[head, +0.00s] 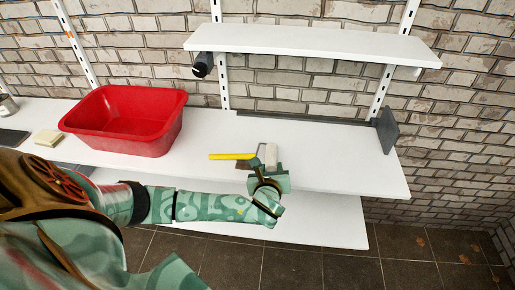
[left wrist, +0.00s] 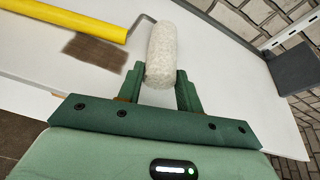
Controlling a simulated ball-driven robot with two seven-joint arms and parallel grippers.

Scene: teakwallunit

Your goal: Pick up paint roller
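The paint roller has a yellow handle (head: 231,156), a bent metal rod and a pale fuzzy roller head (head: 270,155). It is at the shelf's front right part. My left gripper (head: 268,178) reaches it from the front. The yellow handle (left wrist: 70,18) extends to the upper left there. I cannot tell whether the roller is lifted. My right gripper is not in view.
A red tub (head: 125,120) stands left on the white shelf (head: 330,160). A brown brush-like item (left wrist: 95,51) lies beside the handle. A dark upright plate (head: 388,131) stands at the right end. An upper shelf (head: 310,42) hangs above. The shelf between roller and plate is clear.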

